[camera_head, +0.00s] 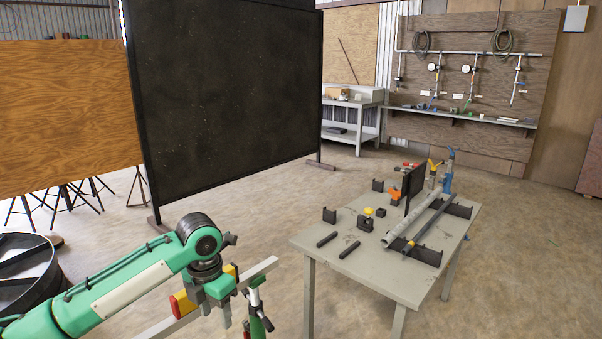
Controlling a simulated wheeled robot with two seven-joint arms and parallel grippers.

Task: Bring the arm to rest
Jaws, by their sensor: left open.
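My left arm, green with a pale panel, comes in from the lower left. Its wrist ends in my left gripper (226,306), which is open and points down. A long grey bar (262,270) runs diagonally by the gripper, partly hidden by it. Red and yellow parts (182,304) show beside the wrist. A green and dark clamp-like piece (257,312) stands at the bar's right end. I cannot tell whether the gripper touches the bar. My right gripper is not in view.
A grey worktable (375,279) at the right holds a pipe, a dark upright plate, black blocks and tools. A black screen (230,90) stands behind the arm. A dark round drum (28,270) is at far left. Floor between screen and worktable is clear.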

